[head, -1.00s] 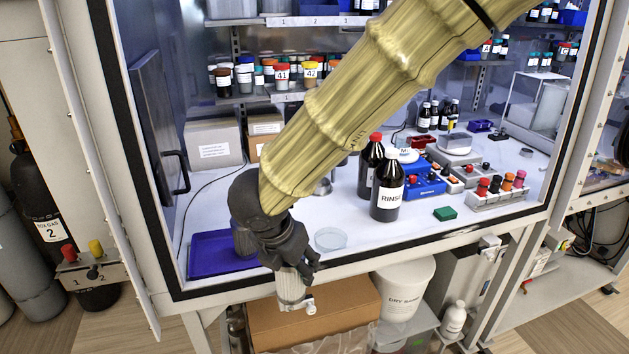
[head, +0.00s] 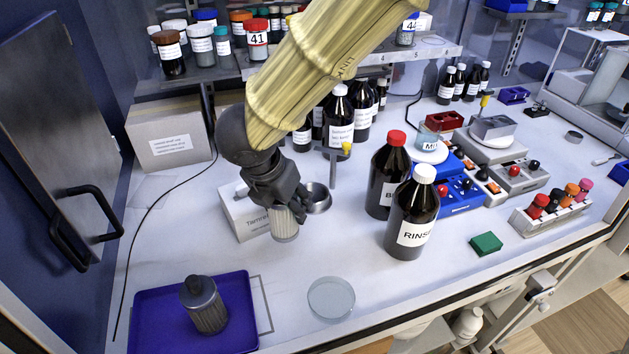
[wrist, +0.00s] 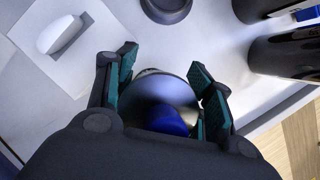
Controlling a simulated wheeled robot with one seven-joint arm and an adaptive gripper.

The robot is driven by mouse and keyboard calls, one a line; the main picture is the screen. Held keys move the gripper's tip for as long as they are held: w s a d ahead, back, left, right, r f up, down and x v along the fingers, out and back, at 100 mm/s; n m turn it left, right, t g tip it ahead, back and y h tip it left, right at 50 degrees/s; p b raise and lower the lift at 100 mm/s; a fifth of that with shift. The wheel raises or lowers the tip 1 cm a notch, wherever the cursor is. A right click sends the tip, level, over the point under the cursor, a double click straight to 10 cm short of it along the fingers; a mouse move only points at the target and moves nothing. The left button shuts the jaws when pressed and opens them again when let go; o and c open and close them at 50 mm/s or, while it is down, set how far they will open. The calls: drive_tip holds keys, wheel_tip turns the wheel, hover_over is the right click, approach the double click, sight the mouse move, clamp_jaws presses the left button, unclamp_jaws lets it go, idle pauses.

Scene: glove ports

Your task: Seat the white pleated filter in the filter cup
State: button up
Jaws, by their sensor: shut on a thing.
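My gripper (head: 283,200) is shut on the white pleated filter (head: 285,227), which hangs roughly upright below the fingers over the white worktop. In the wrist view my fingers (wrist: 165,90) flank the filter's round, shiny end (wrist: 158,97). A grey metal cup (head: 319,200), seemingly the filter cup, stands just right of and behind the filter, partly hidden by my gripper. A dark round rim, likely that cup (wrist: 166,10), shows at the wrist view's top edge, apart from the filter. Whether the filter's lower end touches anything is hidden.
A blue tray (head: 145,325) at front left holds a grey pleated cylinder (head: 204,306). A white box (head: 246,217) stands left of the filter. Dark bottles, one marked RINSE (head: 412,215), stand to the right. A clear dish (head: 331,298) lies in front on otherwise open worktop.

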drive_tip(key=shift+w+d+r, duration=0.1)
drive_tip(key=shift+w+r, duration=0.1)
drive_tip(key=shift+w, duration=0.15)
drive_tip(key=w+d+f+p, duration=0.1)
drive_tip(key=w+p, duration=0.1)
drive_tip(key=w, duration=0.2)
drive_tip(key=w+d+f+p, duration=0.2)
drive_tip(key=w, duration=0.3)
drive_tip(key=w+d+f+p, duration=0.2)
drive_tip(key=w, duration=0.2)
drive_tip(key=shift+w+d+p, duration=0.25)
drive_tip(key=shift+w+p, duration=0.1)
drive_tip(key=shift+p, duration=0.05)
drive_tip(key=shift+s+d, duration=0.1)
drive_tip(key=shift+f, duration=0.2)
drive_tip(key=o, duration=1.1)
